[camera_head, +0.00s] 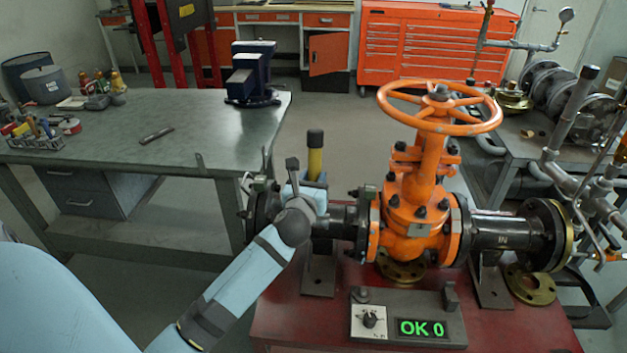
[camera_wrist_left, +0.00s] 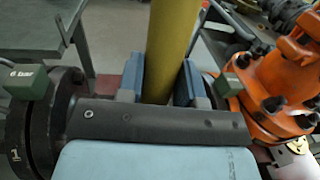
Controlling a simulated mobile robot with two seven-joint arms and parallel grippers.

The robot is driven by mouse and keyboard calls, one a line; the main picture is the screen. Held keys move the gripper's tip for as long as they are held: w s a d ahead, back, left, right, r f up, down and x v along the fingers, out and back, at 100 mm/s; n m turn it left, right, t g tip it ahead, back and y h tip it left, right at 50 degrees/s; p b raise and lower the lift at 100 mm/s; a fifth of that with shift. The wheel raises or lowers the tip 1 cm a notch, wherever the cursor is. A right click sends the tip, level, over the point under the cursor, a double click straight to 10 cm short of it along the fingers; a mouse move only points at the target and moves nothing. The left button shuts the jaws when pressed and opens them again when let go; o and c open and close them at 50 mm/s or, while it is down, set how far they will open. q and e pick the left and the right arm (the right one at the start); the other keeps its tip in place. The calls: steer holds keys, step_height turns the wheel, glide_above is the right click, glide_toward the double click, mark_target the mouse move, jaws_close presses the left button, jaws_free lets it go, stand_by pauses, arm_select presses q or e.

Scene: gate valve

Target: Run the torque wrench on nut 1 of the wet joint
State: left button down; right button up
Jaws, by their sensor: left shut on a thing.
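My left gripper (camera_head: 306,186) is shut on a yellow shaft with a black end (camera_head: 315,155), which looks like the torque wrench. The shaft stands nearly upright above the pipe, left of the orange gate valve (camera_head: 421,185). In the left wrist view the yellow shaft (camera_wrist_left: 169,50) sits between my blue fingers. A dark flange (camera_wrist_left: 62,120) at the left carries a white mark "1" and a grey-green block (camera_wrist_left: 28,82). Another such block is beside the orange valve flange (camera_wrist_left: 228,84). The wrench's lower end is hidden, and I cannot tell whether it touches a nut. No wetness is visible.
The orange handwheel (camera_head: 440,106) rises right of my left gripper. A workbench (camera_head: 190,125) with a blue vise (camera_head: 251,75) stands behind left.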

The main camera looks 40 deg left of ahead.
arm_select(q)
steer(key=shift+r, duration=0.2)
arm_select(e)
steer(key=shift+r, duration=0.15)
arm_select(q)
steer(key=shift+r+p, duration=0.1)
steer(key=shift+p, duration=0.35)
steer(key=shift+w+d, duration=0.1)
steer(key=shift+d, duration=0.05)
steer(key=shift+w+d, duration=0.2)
steer(key=shift+d, duration=0.2)
steer(key=shift+w+d, duration=0.35)
steer(key=shift+d, duration=0.2)
steer(key=shift+w+d, duration=0.35)
steer(key=shift+d, duration=0.2)
arm_select(e)
steer(key=shift+s+d, duration=0.15)
steer(key=shift+d, duration=0.05)
arm_select(q)
steer(key=shift+p, duration=0.5)
arm_select(e)
steer(key=shift+a+r, duration=0.1)
steer(key=shift+r, duration=0.4)
